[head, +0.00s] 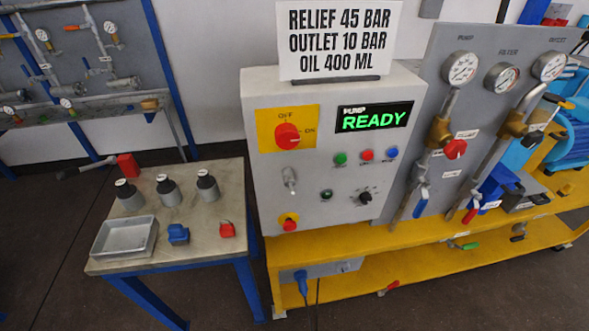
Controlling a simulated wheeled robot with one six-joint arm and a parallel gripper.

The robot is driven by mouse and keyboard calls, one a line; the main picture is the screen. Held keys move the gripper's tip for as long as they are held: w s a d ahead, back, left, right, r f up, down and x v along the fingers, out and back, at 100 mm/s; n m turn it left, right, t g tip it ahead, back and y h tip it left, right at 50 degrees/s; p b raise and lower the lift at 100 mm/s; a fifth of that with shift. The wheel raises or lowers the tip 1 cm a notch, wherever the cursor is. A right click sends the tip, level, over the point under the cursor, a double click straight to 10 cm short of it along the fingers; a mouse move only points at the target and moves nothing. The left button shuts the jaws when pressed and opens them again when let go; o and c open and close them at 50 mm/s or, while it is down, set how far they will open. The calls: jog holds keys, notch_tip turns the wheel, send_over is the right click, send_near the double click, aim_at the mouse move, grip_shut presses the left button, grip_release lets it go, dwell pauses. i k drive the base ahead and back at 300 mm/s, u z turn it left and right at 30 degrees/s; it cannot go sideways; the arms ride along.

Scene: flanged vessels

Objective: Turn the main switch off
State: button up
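The main switch is a round red knob (288,136) on a yellow plate (267,117) at the upper left of the grey control box (257,182). The plate is marked OFF above the knob and ON to its right. The knob's grip appears to lie sideways, toward ON, though it is small in the picture. The green display (376,117) to the right of the switch reads PUMP READY. Nothing covers the switch. My gripper is not in view.
A sign stands on the box. Below the switch are small buttons, a toggle (290,181) and a red button on yellow (289,223). Gauges and valves fill the right panel (432,100). The side table (137,233) holds a tray, dark-topped containers and a red-headed tool.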

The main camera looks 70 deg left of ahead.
aim_at(286, 135)
jog(key=u, duration=2.4)
